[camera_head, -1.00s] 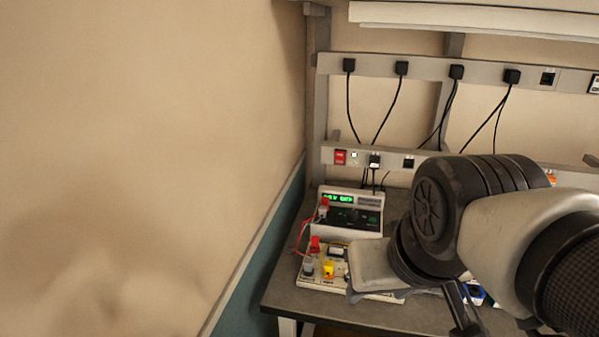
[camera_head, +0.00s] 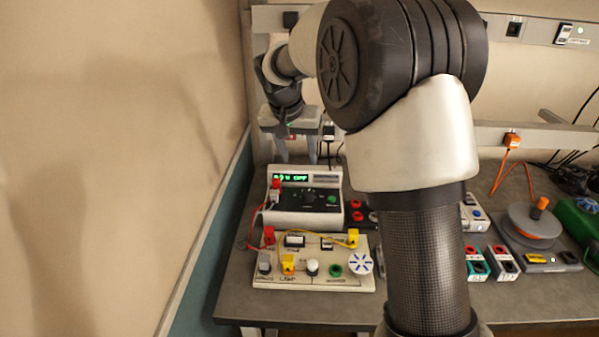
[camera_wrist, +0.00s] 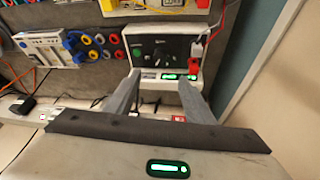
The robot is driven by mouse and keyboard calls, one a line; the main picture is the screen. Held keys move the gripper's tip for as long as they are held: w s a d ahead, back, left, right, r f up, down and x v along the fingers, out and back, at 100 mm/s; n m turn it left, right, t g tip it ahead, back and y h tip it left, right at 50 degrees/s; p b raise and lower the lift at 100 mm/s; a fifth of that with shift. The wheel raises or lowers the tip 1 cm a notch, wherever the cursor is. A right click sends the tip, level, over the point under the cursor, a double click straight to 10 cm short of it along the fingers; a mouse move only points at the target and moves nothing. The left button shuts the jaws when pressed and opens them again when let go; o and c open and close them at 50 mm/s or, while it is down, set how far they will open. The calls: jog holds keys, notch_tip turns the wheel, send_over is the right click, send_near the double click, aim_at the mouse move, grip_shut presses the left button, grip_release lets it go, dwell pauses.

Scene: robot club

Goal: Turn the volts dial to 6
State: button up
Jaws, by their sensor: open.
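The power supply (camera_head: 318,215) is a white box with a black front panel, at the back left of the bench. Its green display (camera_head: 294,178) is lit and seems to end in "OFF"; the digits are too small to read. The volts dial appears to be the dark round knob (camera_head: 308,197) at the panel's middle; it also shows in the wrist view (camera_wrist: 158,61). Its setting cannot be read. My gripper (camera_head: 297,152) is open and empty, fingers pointing down, above and behind the supply. In the wrist view, the fingertips (camera_wrist: 160,80) frame the supply's display edge, apart from the knob.
Colored sockets (camera_head: 357,210) lie right of the supply. The wall is close on the left, and the socket rail (camera_head: 500,134) runs behind.

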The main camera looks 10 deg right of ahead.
aim_at(307, 192)
jog(key=p+x, duration=0.1)
jog(key=x, duration=1.6)
jog(key=shift+w+d+f, duration=0.1)
jog(key=shift+w+f, duration=0.1)
jog(key=shift+f, duration=0.1)
jog(key=c, duration=1)
